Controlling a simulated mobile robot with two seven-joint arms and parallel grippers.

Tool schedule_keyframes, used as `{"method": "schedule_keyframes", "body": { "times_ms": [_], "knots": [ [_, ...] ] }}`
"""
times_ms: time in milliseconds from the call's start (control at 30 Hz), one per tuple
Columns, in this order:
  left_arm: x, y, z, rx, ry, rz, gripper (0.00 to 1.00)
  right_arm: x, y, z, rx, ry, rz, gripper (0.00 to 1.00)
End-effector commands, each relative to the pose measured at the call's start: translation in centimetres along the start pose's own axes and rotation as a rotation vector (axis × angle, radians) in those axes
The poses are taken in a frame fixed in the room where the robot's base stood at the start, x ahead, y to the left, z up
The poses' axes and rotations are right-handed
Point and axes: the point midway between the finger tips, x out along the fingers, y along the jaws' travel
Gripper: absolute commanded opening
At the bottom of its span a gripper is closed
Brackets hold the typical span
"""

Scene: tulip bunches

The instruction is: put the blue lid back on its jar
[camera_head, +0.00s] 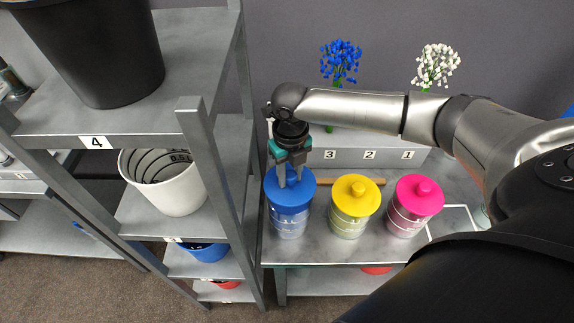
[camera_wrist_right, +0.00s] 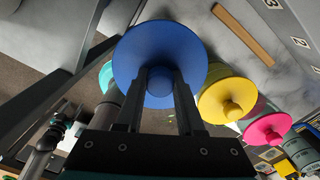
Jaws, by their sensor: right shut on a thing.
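The blue lid (camera_head: 290,192) is a wide disc with a knob on top. My right gripper (camera_head: 291,180) comes down from above and is shut on the lid's knob. In the right wrist view the lid (camera_wrist_right: 160,35) lies just beyond the two fingers, which hide part of the knob. A grey jar (camera_head: 290,226) shows directly under the lid in the head view. The lid covers the jar's rim, so I cannot tell whether it rests on it or hangs slightly above.
A yellow-lidded jar (camera_head: 356,195) and a pink-lidded jar (camera_head: 415,193) stand right of the blue one. Behind are a wooden strip (camera_head: 362,181) and a numbered grey block (camera_head: 390,156) by blue and white flowers. A shelf rack (camera_head: 208,150) stands close on the left.

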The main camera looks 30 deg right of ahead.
Motion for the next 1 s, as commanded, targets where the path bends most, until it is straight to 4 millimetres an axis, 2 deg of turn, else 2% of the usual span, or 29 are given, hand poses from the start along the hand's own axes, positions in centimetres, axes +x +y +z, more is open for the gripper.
{"method": "schedule_keyframes", "body": {
  "times_ms": [267,833,1000],
  "knots": [
    [0.5,0.0,0.1,0.001,-0.001,0.0,0.67,0.6,-0.1,0.0,-0.029,-0.001,0.0,0.0],
    [4.7,0.1,0.5,0.003,-0.002,0.001,0.67,4.0,-0.1,0.0,-0.027,-0.001,-0.001,0.0],
    [4.5,0.1,0.5,0.003,-0.002,0.001,0.67,4.5,-0.1,0.0,-0.027,0.0,0.0,0.0]
  ]
}}
